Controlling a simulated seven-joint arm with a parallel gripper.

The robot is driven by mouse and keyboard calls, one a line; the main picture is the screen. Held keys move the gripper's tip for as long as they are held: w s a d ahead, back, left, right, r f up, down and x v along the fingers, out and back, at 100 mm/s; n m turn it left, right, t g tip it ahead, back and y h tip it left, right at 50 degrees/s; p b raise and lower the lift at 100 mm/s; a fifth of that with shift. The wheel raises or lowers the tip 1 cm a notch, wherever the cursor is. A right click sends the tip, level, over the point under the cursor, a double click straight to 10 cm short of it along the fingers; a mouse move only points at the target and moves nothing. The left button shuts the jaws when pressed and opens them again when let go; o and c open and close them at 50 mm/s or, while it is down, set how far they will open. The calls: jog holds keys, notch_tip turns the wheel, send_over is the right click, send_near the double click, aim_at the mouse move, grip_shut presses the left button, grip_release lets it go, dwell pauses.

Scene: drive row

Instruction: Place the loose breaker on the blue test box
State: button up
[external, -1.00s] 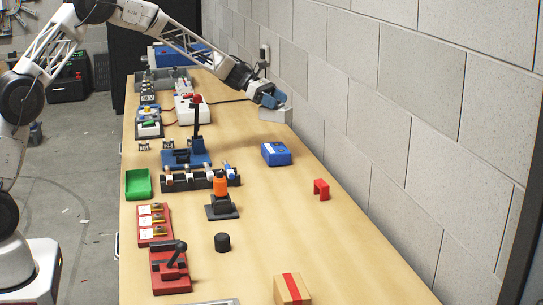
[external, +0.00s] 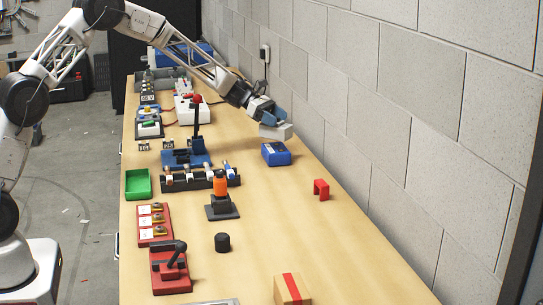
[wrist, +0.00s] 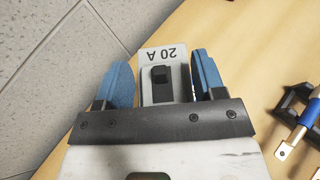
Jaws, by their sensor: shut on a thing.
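The loose breaker is a white block with a black switch and "20 A" on its face; it shows between the blue fingers in the wrist view (wrist: 170,58) and in the external view (external: 276,132). My gripper (external: 270,115) is shut on it and holds it near the wall. In the wrist view the gripper (wrist: 165,80) has a finger on each side of it. The blue test box (external: 276,153) lies on the bench just below and in front of the breaker in the external view. The breaker appears raised; the exact gap to the box cannot be told.
A black rack with metal-ended fuses (external: 200,180) and a blue lever base (external: 187,158) stand left of the box. A red bracket (external: 321,189) lies nearer the camera on the right. The block wall (external: 365,110) runs close along the right.

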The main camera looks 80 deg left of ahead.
aim_at(289, 137)
jog(key=shift+f, duration=1.8)
jog(key=shift+f, duration=0.1)
jog(key=o, duration=1.1)
jog(key=shift+f, duration=0.1)
